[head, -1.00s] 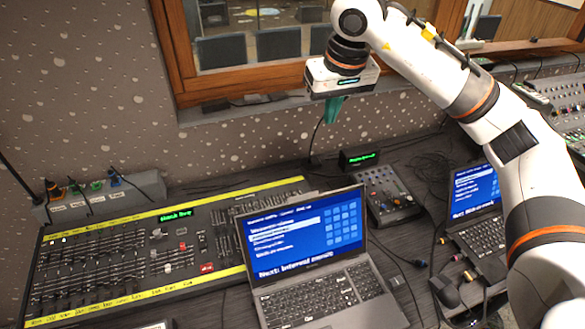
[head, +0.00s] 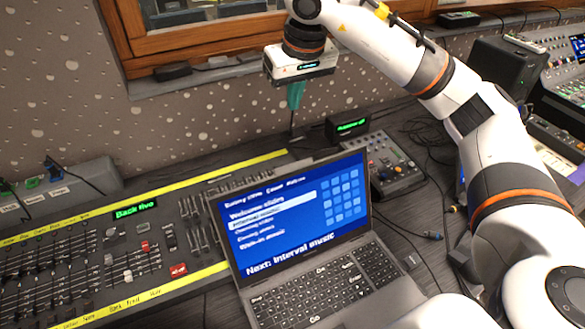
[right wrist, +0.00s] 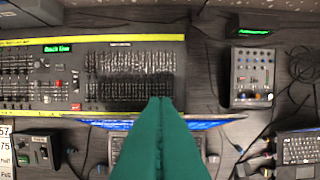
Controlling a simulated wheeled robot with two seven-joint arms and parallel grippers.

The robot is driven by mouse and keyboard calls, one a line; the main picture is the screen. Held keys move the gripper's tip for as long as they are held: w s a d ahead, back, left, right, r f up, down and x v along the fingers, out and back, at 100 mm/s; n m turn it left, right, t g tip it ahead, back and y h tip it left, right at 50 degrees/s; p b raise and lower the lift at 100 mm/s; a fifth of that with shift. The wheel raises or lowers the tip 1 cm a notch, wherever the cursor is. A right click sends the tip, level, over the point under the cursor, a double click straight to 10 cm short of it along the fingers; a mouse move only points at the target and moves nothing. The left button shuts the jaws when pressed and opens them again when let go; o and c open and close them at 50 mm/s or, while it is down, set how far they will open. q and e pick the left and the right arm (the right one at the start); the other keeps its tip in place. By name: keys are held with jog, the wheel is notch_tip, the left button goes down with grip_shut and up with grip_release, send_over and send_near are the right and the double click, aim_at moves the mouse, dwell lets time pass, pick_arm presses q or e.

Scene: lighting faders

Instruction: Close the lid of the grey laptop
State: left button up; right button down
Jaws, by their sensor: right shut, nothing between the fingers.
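The grey laptop (head: 290,225) stands open on the desk in the middle of the head view, its blue screen lit and its keyboard facing me. In the right wrist view its lid (right wrist: 205,124) shows as a thin blue-edged strip, seen from above and partly hidden by my fingers. My right gripper (head: 293,108) has green fingers, shut and empty. In the head view it hangs above and behind the top edge of the lid, apart from it. The fingers also show in the right wrist view (right wrist: 160,102). My left gripper is not in view.
A lighting desk with faders (head: 130,255) lies left of and behind the laptop. A small mixer (head: 382,165) and a box with a green display (head: 347,126) stand to its right. A second laptop (right wrist: 297,148) and loose cables lie further right. A window ledge runs behind.

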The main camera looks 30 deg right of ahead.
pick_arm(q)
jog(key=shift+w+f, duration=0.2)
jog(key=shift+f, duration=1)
pick_arm(e)
notch_tip(320, 180, down, 13)
jog(key=shift+s, duration=0.45)
